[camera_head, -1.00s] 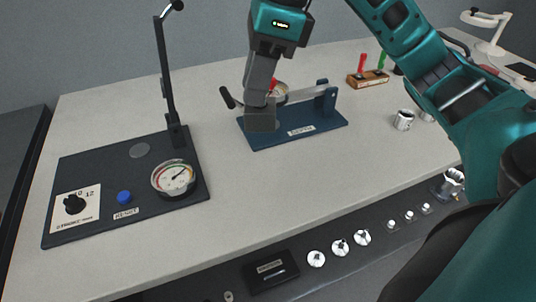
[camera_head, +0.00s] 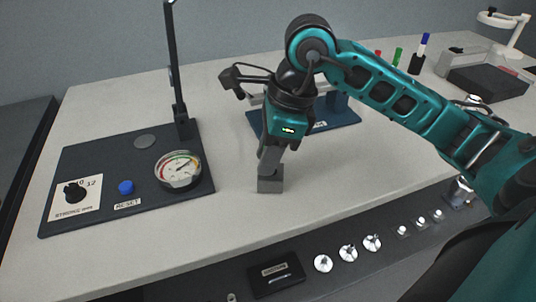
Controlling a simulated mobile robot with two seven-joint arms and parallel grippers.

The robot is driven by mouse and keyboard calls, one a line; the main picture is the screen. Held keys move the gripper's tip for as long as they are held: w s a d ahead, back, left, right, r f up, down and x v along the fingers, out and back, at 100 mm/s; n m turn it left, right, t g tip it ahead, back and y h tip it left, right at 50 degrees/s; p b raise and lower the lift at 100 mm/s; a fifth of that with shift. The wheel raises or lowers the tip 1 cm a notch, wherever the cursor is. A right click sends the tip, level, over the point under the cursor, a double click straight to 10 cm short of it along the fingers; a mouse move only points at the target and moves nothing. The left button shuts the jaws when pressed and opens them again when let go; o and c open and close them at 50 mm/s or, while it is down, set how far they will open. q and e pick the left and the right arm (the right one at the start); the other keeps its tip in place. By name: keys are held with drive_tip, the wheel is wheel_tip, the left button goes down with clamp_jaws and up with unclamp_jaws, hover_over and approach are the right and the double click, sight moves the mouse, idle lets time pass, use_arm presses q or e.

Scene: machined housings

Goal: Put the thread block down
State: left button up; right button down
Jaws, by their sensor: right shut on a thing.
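My right gripper (camera_head: 270,163) reaches down from its teal arm over the pale table (camera_head: 230,225). It is shut on a small grey block, the thread block (camera_head: 270,185), whose lower part shows below the fingers. The block is upright, at or just above the bare table top; I cannot tell whether it touches. The fingers hide its upper part. My left gripper is not in view.
A dark board (camera_head: 90,170) with a dial gauge (camera_head: 178,170), blue button (camera_head: 126,187) and tall post stands left. A blue fixture (camera_head: 340,113) is behind my right arm. A dark strip (camera_head: 215,290) with several metal parts runs along the front.

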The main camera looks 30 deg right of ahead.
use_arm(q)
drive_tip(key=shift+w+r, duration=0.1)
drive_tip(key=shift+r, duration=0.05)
use_arm(e)
drive_tip(key=shift+f, duration=0.2)
drive_tip(key=c, duration=0.9)
unclamp_jaws()
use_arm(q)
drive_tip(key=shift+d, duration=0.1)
use_arm(e)
drive_tip(key=shift+r, duration=0.1)
drive_tip(key=shift+r, duration=0.3)
use_arm(q)
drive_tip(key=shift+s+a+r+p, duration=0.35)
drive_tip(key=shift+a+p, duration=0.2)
drive_tip(key=shift+p, duration=0.5)
use_arm(e)
drive_tip(key=v, duration=1.1)
drive_tip(key=shift+r, duration=0.25)
